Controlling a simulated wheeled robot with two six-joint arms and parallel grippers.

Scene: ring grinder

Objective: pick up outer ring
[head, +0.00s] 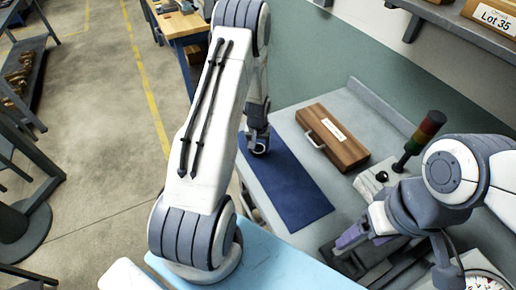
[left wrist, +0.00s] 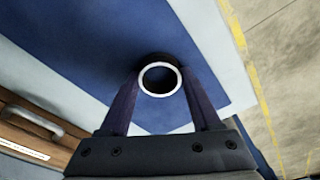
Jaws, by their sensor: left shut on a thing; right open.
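The outer ring (left wrist: 174,68) is a short dark cylinder with a bright metal rim, seen end-on in the left wrist view. My left gripper (left wrist: 160,82) is shut on it, with one finger on each side. In the head view my left gripper (head: 258,143) is at the far end of the blue mat (head: 290,190), with the ring mostly hidden by the fingers. I cannot tell whether the ring touches the mat. My right gripper (head: 350,238) is open and empty at the right, over the front of the bench.
A wooden case (head: 333,138) with a handle lies right of the mat. A red, yellow and green signal lamp (head: 425,135) stands behind my right arm. A round dial (head: 484,280) is at the lower right. Most of the mat is clear.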

